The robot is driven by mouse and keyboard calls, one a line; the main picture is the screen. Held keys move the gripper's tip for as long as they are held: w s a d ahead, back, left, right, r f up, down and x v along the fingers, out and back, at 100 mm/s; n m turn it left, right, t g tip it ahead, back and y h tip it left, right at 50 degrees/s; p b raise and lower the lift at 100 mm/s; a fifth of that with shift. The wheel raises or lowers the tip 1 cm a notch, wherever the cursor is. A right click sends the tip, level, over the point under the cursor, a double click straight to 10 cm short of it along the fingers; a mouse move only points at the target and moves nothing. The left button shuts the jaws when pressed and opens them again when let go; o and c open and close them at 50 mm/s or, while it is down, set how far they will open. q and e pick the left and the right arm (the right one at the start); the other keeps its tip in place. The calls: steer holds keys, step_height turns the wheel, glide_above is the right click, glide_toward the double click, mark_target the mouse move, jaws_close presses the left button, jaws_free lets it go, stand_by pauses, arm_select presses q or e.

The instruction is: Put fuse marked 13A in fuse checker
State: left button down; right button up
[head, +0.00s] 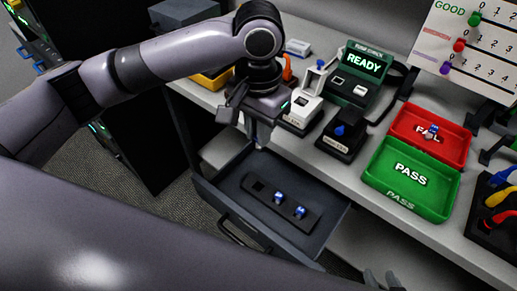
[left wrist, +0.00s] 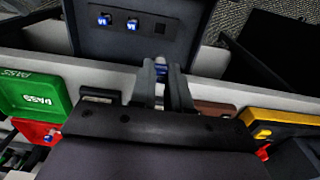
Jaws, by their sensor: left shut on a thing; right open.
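My left gripper (head: 258,138) is shut on a small blue and white fuse (left wrist: 160,67), above the inner edge of the open drawer (head: 333,217). The held fuse's marking cannot be read. In the drawer, a black holder (head: 264,204) has one empty slot and two blue fuses (head: 278,197) (head: 299,212) standing in it; the same two show in the left wrist view (left wrist: 103,20) (left wrist: 132,25). Their small white markings are not clear. The fuse checker (head: 358,88), dark green, stands on the bench with its screen lit READY. My right gripper (head: 383,281) is open at the bottom edge, partly cut off.
A red FAIL tray (head: 455,152) holding a small blue and white item and a green PASS tray (head: 435,205) stand on the right. A black block with a blue knob (head: 343,136) and a white-topped device (head: 303,110) stand before the checker. Coloured-handled tools lie far right.

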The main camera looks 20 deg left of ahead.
arm_select(q)
step_height(320, 180, up, 3)
steer(key=shift+r, duration=0.1)
steer(key=shift+r+p, duration=1.5)
steer(key=shift+p, duration=0.4)
steer(key=shift+f, duration=0.1)
